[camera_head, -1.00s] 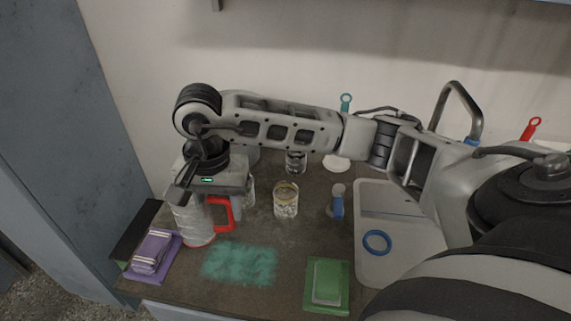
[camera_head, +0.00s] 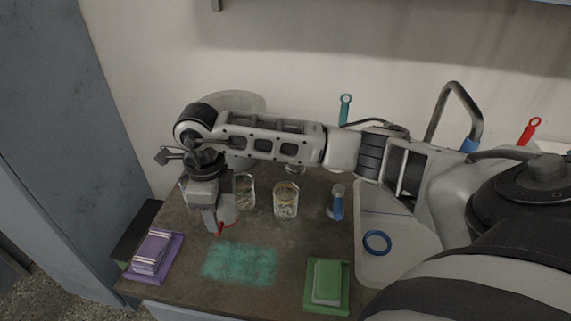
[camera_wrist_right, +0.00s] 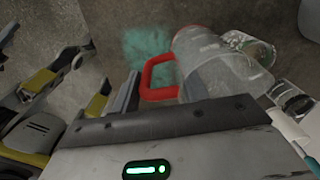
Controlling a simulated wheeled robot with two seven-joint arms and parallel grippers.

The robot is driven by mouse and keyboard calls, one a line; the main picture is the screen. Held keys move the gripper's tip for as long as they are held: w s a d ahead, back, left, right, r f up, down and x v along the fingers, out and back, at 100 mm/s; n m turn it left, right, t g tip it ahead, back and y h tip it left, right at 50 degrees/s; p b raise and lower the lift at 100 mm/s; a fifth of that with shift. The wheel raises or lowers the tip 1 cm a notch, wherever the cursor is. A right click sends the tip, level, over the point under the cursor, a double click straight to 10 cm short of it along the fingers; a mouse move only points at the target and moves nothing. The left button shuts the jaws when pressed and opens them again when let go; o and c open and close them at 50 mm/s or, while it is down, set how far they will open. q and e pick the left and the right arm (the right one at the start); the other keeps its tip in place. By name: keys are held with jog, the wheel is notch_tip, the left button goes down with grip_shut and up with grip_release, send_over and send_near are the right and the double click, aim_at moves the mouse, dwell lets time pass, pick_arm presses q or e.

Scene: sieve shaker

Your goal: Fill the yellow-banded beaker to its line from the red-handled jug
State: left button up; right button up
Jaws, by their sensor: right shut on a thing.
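The clear red-handled jug (camera_head: 229,209) is at the left of the counter, mostly hidden by my right gripper (camera_head: 213,226) in the head view. In the right wrist view the jug (camera_wrist_right: 215,68) shows its red handle (camera_wrist_right: 158,78) and a red ring at its far end. My right gripper (camera_wrist_right: 126,98) is shut on the handle. I cannot tell whether the jug touches the counter. The yellow-banded beaker (camera_head: 286,200) stands upright to the right of the jug, apart from it. Its fill level is unclear. My left gripper is not in view.
Another clear glass (camera_head: 244,190) stands between the jug and the banded beaker. A purple tray (camera_head: 168,262), a teal patch (camera_head: 240,263) and a green tray (camera_head: 341,300) lie along the front.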

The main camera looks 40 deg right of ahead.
jog(key=m, duration=0.1)
jog(key=f+m, duration=0.1)
jog(key=m, duration=0.1)
jog(key=w+m, duration=0.1)
jog(key=m, duration=0.1)
jog(key=shift+d+f, duration=0.15)
jog(key=shift+f, duration=0.15)
jog(key=m, duration=0.2)
jog(key=f+m, duration=0.1)
jog(key=m, duration=0.1)
jog(key=w+f+m, duration=0.1)
jog(key=m, duration=0.2)
jog(key=shift+w+d, duration=0.1)
jog(key=shift+d, duration=0.25)
